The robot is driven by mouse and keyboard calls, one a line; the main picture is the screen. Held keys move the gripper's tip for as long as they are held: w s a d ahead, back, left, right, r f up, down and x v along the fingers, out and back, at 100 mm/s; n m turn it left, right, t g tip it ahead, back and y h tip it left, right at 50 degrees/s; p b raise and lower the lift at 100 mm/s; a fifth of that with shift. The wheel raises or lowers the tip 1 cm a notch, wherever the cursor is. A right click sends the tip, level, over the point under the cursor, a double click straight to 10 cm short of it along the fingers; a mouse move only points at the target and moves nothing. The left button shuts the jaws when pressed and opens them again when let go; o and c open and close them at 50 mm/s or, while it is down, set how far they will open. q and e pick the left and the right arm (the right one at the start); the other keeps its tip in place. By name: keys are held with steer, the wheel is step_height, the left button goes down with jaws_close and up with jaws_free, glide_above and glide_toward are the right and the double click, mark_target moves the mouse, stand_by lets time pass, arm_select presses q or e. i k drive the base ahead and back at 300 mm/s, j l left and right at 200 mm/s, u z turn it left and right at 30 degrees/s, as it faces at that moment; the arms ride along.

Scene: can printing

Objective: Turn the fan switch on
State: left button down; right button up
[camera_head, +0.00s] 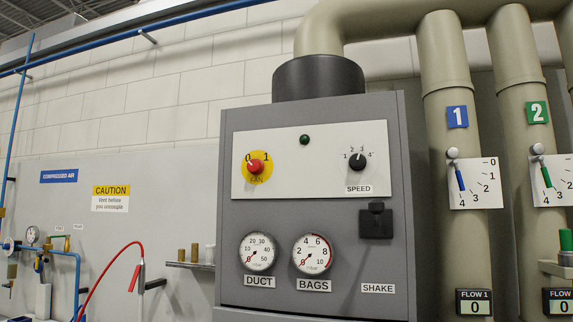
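The fan switch (255,166) is a red rotary knob on a yellow round plate, marked 0 and 1 at its top and FAN below. It sits at the left of a white panel on the grey control cabinet (222,230). Which mark the knob points to is too small to tell for sure. A dark green lamp (304,139) to its right looks unlit. Neither of my grippers shows in the head view.
Right of the switch is a black SPEED knob (355,160). Below are the DUCT gauge (258,253), the BAGS gauge (313,255) and a black SHAKE fitting (376,222). Pipes with blue and green levers stand at right. A red hose (104,270) hangs at left. The cabinet front is unobstructed.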

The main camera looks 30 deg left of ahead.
mark_target(255, 167)
steer(key=u, duration=0.4)
steer(key=i+j+u, duration=0.1)
steer(key=u, duration=0.3)
steer(key=j+u, duration=0.1)
steer(key=u, duration=0.3)
